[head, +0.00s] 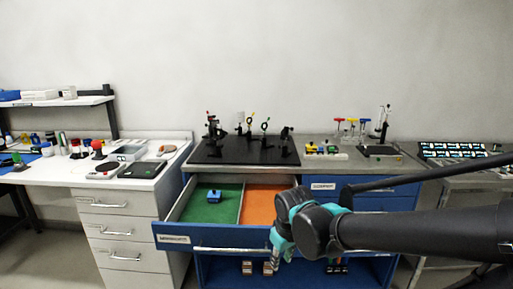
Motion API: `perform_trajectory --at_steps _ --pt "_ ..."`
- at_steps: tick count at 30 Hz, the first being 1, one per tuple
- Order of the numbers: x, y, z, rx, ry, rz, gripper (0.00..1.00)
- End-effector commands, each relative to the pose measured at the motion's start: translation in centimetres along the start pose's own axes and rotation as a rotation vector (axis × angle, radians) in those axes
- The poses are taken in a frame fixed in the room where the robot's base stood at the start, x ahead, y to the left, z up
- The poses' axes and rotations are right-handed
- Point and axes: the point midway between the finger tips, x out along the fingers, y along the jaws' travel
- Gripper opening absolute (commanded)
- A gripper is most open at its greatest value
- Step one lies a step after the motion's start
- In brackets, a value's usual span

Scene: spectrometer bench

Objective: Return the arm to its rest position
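My arm reaches in from the right edge of the head view, its dark links stretched out level across the front of the bench. My gripper (282,250), dark with teal parts, is at the arm's left end. It points down in front of the open drawer (168,212), overlapping its right part in the picture. I cannot tell whether its fingers are open or shut, and no held object can be made out. The drawer has a green compartment (228,208) holding a small blue object (214,196), and an orange compartment (262,203).
The open drawer juts out from the blue bench. A black optics board (235,152) with several posts stands on top. A white side table (110,182) with clutter is left, and a rack of small dark items (452,150) is right. Small blocks (248,267) sit on the lower shelf.

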Motion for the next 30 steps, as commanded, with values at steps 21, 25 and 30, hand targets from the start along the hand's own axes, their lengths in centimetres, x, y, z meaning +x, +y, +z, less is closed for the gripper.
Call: perform_trajectory --at_steps 21,25,30 --pt "4.5 8.8 8.1 0.581 0.093 0.077 0.31" --pt "4.4 8.8 8.1 0.579 0.093 0.077 0.31" --pt "4.4 8.8 8.0 0.578 0.092 0.077 0.31"
